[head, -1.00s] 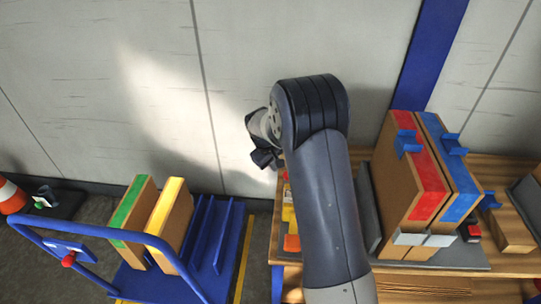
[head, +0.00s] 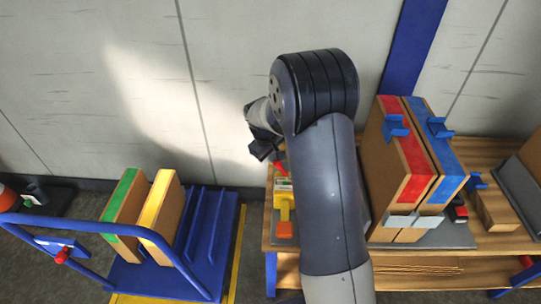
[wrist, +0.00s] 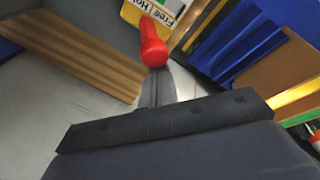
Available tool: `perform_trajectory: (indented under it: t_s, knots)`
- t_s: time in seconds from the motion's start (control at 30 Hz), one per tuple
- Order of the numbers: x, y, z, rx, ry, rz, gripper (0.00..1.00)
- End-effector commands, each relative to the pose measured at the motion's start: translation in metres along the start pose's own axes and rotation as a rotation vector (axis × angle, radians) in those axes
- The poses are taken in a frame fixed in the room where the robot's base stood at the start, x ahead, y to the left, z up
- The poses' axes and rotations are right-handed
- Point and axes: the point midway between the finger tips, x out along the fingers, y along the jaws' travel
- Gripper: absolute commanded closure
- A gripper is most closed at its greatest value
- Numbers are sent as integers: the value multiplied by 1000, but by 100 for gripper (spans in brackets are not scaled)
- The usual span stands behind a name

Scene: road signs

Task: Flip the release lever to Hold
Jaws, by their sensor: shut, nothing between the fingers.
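The release lever has a red grip (wrist: 153,45), close beyond my fingertips in the wrist view. Behind it is a yellow and white panel (wrist: 160,14) printed "Free" and, partly cut off, "Hold". Which word the lever points to is hard to tell. In the head view the red lever (head: 281,168) and its panel (head: 284,186) are at the table's left edge, partly beside my arm. My gripper (wrist: 156,88) is shut, with nothing visible held. In the head view my gripper (head: 263,150) hangs just up and left of the lever; whether they touch is unclear.
Cardboard-brown boards with red (head: 415,150) and blue (head: 447,155) edges stand on the wooden table (head: 500,225) right of my arm. A blue cart (head: 135,275) at left carries boards with green and yellow edges. A pale wall lies behind.

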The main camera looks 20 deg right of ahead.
Motion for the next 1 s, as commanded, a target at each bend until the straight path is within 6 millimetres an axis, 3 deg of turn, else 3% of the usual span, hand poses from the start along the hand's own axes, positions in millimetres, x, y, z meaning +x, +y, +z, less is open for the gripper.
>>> perform_trajectory:
  t_s: [0.63, 1.0]
  knots:
    - [-4, 8, 7, 31, 83, -76, 100]
    - [-3, 23, 22, 94, 255, -235, 100]
